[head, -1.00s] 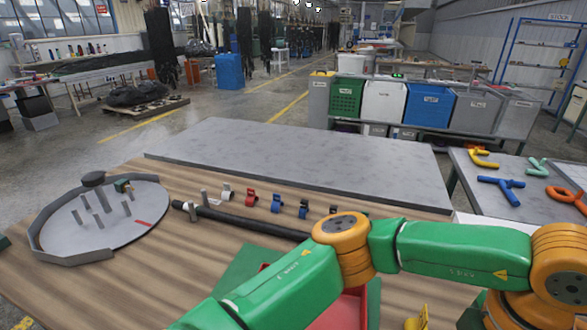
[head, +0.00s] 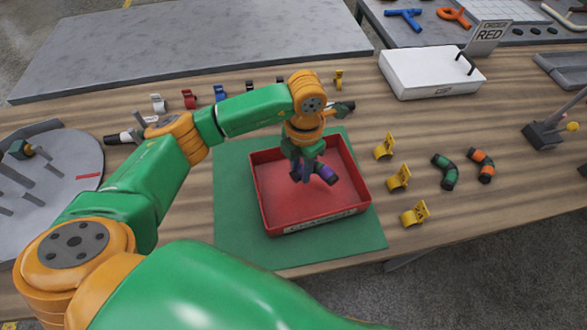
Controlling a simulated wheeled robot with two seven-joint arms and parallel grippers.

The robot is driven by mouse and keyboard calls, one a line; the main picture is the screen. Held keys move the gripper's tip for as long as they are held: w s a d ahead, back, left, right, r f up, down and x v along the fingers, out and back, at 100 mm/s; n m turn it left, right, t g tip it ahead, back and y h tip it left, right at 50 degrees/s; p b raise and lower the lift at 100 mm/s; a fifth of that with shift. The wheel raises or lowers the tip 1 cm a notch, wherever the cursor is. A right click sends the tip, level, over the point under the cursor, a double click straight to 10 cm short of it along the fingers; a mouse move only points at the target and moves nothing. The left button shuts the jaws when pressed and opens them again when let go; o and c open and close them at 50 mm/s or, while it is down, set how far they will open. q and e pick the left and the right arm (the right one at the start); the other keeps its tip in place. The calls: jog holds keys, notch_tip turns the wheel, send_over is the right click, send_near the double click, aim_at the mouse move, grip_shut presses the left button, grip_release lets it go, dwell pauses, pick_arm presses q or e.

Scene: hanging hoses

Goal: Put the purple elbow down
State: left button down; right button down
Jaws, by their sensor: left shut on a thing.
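The purple elbow (head: 326,174) is a short bent piece with dark ends. My left gripper (head: 304,172) points down over the red tray (head: 275,215) and is shut on the elbow. The fingers hide part of the elbow. The elbow is inside the tray's outline; I cannot tell whether it touches the tray floor. The rest of the visible tray floor is empty. My right gripper is not in view.
The tray lies on a green mat (head: 230,225). Yellow clips (head: 398,178), a green elbow (head: 445,171) and an orange elbow (head: 482,165) are to its right. A white box (head: 425,75) stands behind. A round grey plate (head: 75,155) is at left.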

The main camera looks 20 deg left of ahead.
aim_at(295, 184)
pick_arm(q)
jog(key=f, duration=0.2)
jog(key=a+f+p, duration=0.1)
jog(key=f, duration=0.2)
jog(key=shift+a+p, duration=0.2)
jog(key=shift+p, duration=0.1)
jog(key=shift+f+b, duration=0.3)
jog(key=shift+b, duration=0.05)
jog(key=c, duration=0.6)
grip_release()
jog(key=shift+w+r, duration=0.1)
jog(key=shift+r, duration=0.15)
jog(key=shift+r, duration=0.25)
notch_tip(295, 184, up, 12)
jog(key=shift+w+f+b, duration=0.1)
jog(key=shift+f+b, duration=0.1)
jog(key=shift+b, duration=0.75)
jog(key=shift+f, duration=0.1)
